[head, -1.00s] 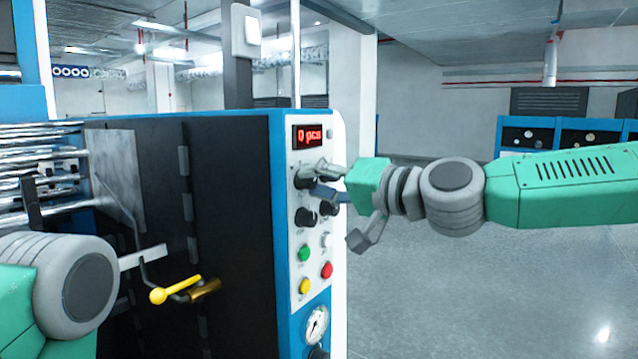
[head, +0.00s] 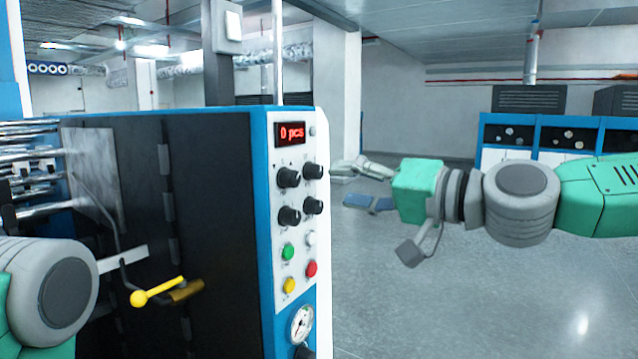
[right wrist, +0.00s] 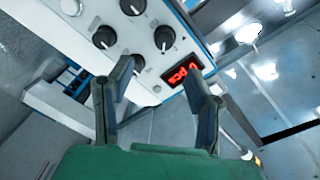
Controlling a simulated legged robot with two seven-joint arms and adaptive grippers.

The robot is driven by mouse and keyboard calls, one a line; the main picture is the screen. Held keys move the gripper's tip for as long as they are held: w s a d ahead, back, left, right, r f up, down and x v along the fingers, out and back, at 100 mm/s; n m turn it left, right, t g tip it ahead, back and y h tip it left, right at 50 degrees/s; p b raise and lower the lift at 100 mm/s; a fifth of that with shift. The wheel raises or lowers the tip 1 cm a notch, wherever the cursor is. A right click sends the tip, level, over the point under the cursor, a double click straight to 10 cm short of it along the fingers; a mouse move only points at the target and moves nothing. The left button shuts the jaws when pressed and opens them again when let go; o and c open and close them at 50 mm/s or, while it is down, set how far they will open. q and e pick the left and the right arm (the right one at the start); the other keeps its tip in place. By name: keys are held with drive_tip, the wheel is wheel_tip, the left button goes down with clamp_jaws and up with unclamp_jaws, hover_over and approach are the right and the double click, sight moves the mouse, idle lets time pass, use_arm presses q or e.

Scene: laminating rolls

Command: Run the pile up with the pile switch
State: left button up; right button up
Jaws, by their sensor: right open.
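The machine's white control panel (head: 318,240) carries several black knobs, with the upper left (head: 288,177), upper right (head: 312,171), lower left (head: 289,215) and lower right (head: 312,205) ones in full view. Their labels are too small to read, so I cannot tell which is the pile switch. The red display (head: 291,133) reads 0 pcs. My right gripper (head: 352,186) is open and empty, just right of the panel and apart from the knobs. In the right wrist view its open fingers (right wrist: 157,74) point toward the knobs and display. My left gripper is out of view.
Green (head: 288,252), red (head: 311,268) and yellow (head: 289,286) buttons sit below the knobs, above a round gauge (head: 302,324). A yellow-knobbed lever (head: 158,292) sticks out on the dark side. Open floor (head: 450,300) lies right of the machine.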

drive_tip(key=shift+v, duration=1.25)
drive_tip(key=shift+a+f, duration=0.15)
drive_tip(key=s+f+g+h+b, duration=0.2)
drive_tip(key=s+f, duration=0.1)
drive_tip(key=f, duration=1.1)
drive_tip(key=s+a+f+g+h+b, duration=0.15)
drive_tip(key=s+f, duration=0.25)
drive_tip(key=f, duration=0.9)
drive_tip(key=s+f+g+h+b, duration=0.2)
drive_tip(key=s+f, duration=0.1)
drive_tip(key=f, duration=1.1)
drive_tip(key=s+d+f+g+h+b, duration=0.1)
drive_tip(key=s+d+f+h, duration=0.15)
drive_tip(key=s+f, duration=0.35)
drive_tip(key=s+d+f+g+h+b, duration=0.15)
drive_tip(key=s+d+f, duration=0.25)
drive_tip(key=f, duration=0.5)
drive_tip(key=s+d+f+n+g+h+b, duration=0.1)
drive_tip(key=s+d+f+h, duration=0.3)
drive_tip(key=s+d+f, duration=0.5)
drive_tip(key=s+d+g+b, duration=0.1)
drive_tip(key=s+d, duration=0.2)
drive_tip(key=d, duration=0.2)
drive_tip(key=shift+f, duration=0.2)
